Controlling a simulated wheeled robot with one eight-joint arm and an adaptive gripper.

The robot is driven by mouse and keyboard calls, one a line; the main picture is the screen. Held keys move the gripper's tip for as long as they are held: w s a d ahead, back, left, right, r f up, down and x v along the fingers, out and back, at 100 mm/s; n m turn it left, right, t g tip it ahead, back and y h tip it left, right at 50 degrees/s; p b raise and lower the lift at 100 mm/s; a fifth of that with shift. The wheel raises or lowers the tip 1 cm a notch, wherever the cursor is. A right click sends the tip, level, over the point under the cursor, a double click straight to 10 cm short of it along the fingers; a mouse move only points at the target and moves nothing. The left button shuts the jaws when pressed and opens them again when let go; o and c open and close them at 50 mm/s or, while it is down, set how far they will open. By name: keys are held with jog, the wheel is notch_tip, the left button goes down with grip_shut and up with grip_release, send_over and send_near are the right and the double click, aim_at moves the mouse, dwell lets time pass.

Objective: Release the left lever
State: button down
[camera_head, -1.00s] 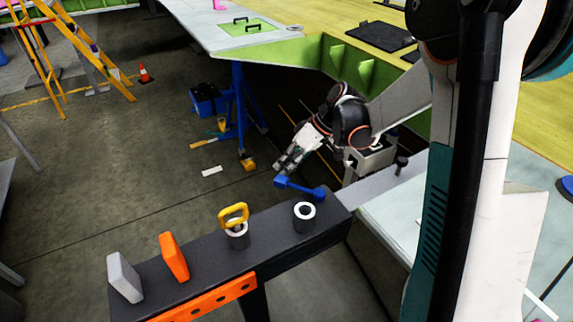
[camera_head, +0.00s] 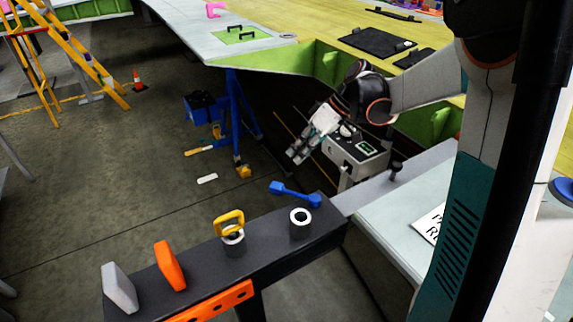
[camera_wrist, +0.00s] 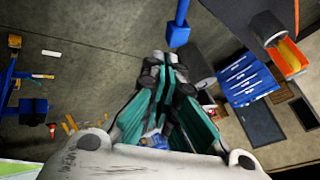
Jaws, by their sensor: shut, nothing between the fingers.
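A blue lever (camera_head: 295,194) with a thick head at each end lies across the far end of a dark beam (camera_head: 275,236). It reaches past the beam's edge, and part of it also shows at the top of the wrist view (camera_wrist: 180,32). My gripper (camera_head: 298,153) is beyond and above the lever in the head view, apart from it. In the wrist view my gripper's fingers (camera_wrist: 166,72) are together and empty, with the lever's end just past the tips. I cannot tell whether this lever is the left one.
On the beam stand a white-topped ring (camera_head: 300,218), a yellow handle (camera_head: 230,222), an orange block (camera_head: 170,266) and a grey block (camera_head: 119,285). A grey device (camera_head: 355,155) stands close to my gripper. A blue stand (camera_head: 240,125) is behind. Open floor lies left.

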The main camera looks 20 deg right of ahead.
jog(key=shift+v, duration=1.7)
